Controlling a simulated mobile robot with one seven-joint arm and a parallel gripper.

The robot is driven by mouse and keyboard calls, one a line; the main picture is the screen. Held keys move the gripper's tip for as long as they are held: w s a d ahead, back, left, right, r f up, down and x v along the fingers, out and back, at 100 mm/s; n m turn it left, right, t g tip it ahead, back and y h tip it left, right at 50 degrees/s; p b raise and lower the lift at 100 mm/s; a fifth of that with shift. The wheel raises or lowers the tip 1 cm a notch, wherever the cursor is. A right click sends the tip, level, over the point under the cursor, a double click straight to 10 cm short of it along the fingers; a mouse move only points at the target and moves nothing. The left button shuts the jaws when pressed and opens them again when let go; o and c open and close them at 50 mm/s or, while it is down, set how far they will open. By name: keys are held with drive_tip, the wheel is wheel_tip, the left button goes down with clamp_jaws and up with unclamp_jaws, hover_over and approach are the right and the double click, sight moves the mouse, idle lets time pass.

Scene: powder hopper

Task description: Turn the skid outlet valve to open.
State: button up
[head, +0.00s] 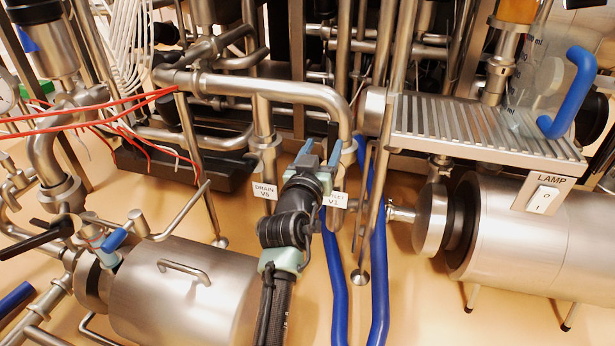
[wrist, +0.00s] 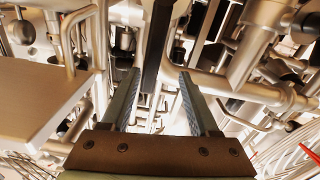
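My gripper (head: 321,150) is in front of the pipework in the middle of the head view, its two blue-padded fingers apart. In the wrist view my gripper (wrist: 159,76) is open, and a dark upright bar (wrist: 157,45) shows between the fingertips. It looks like a valve lever, but I cannot tell whether the fingers touch it. A white tag ending in "LET V1" (head: 334,200) is beside my gripper in the head view, its first letters hidden. The valve body and the lever's position are hidden behind my gripper there.
A "DRAIN V5" tag (head: 266,191) hangs just left. A ribbed metal shelf (head: 440,115) is close on the right. Blue hoses (head: 378,270) run below. Red cables (head: 95,112) cross at left.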

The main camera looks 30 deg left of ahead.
drive_tip(key=p+v, duration=0.1)
drive_tip(key=v, duration=1.1)
drive_tip(key=shift+s+p, duration=0.25)
drive_tip(key=shift+p, duration=0.1)
idle(0.4)
idle(0.5)
drive_tip(key=p+v, duration=0.1)
drive_tip(key=v, duration=1.2)
drive_tip(key=shift+p, duration=0.3)
drive_tip(key=shift+a, duration=0.1)
